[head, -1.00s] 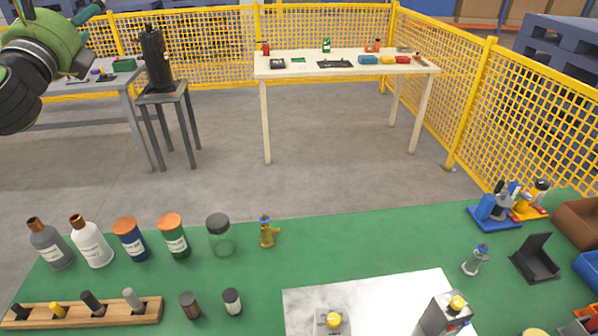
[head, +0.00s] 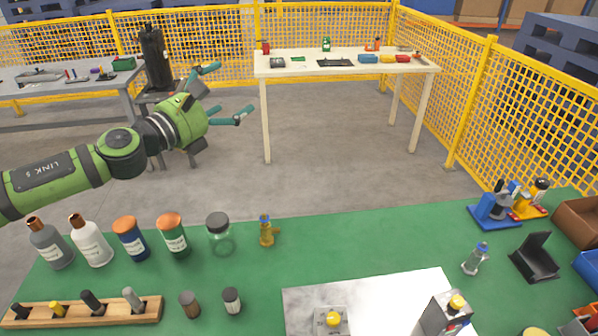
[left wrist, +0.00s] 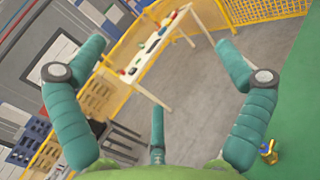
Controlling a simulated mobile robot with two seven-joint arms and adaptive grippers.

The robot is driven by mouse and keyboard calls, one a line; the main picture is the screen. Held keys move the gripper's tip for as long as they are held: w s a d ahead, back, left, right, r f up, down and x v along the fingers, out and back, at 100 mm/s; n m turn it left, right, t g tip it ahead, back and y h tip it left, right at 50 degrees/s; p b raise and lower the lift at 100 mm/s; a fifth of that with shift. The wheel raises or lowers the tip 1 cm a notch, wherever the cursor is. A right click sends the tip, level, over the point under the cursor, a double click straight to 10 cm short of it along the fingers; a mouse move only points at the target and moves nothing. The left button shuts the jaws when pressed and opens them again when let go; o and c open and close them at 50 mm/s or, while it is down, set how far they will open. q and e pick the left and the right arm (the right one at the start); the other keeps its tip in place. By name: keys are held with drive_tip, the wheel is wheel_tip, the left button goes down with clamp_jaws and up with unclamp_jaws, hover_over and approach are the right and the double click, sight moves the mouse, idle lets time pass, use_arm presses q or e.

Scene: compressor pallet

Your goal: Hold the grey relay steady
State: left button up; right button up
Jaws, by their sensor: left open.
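My left gripper (head: 229,93) is open and empty, in the air beyond the far left edge of the green table (head: 330,245). In the left wrist view its green fingers (left wrist: 160,48) are spread wide with nothing between them. I cannot tell for certain which thing is the grey relay. A grey box with a yellow knob (head: 440,318) stands at the right of the white plate (head: 375,292). A small grey unit with a yellow button (head: 319,324) is at the plate's left, cut off by the frame. My right gripper is out of view.
Several bottles and jars (head: 132,240) stand at the table's left, behind a wooden rack (head: 75,314). A brass fitting (head: 266,230) stands near the far edge. Blue holders (head: 495,214) and a black stand (head: 535,262) are at the right.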

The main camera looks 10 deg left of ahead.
sight(330, 327)
use_arm(q)
drive_tip(key=s+d+f+m+g+h, duration=0.2)
drive_tip(key=s+d+f+m+g, duration=0.3)
drive_tip(key=f, duration=0.6)
drive_tip(key=s+d+f+g+h, duration=0.2)
drive_tip(key=d+f, duration=0.5)
drive_tip(key=f, duration=0.4)
drive_tip(key=s+d+f+g, duration=0.2)
drive_tip(key=s+f, duration=0.3)
drive_tip(key=s+d+f+m+g+h, duration=0.1)
drive_tip(key=s+d+f+g, duration=0.1)
drive_tip(key=s+f, duration=0.3)
drive_tip(key=s+d+f+m+g, duration=0.1)
drive_tip(key=s+d+f+g, duration=0.1)
drive_tip(key=s+f, duration=0.3)
drive_tip(key=shift+s+d+f+g, duration=0.1)
drive_tip(key=shift+d+f+g, duration=0.1)
drive_tip(key=shift+d+g, duration=0.15)
drive_tip(key=shift+d+f+m, duration=0.2)
drive_tip(key=shift+d+m, duration=0.05)
drive_tip(key=shift+m, duration=0.05)
drive_tip(key=shift+x, duration=3.2)
drive_tip(key=shift+r, duration=0.1)
drive_tip(key=shift+c, duration=0.4)
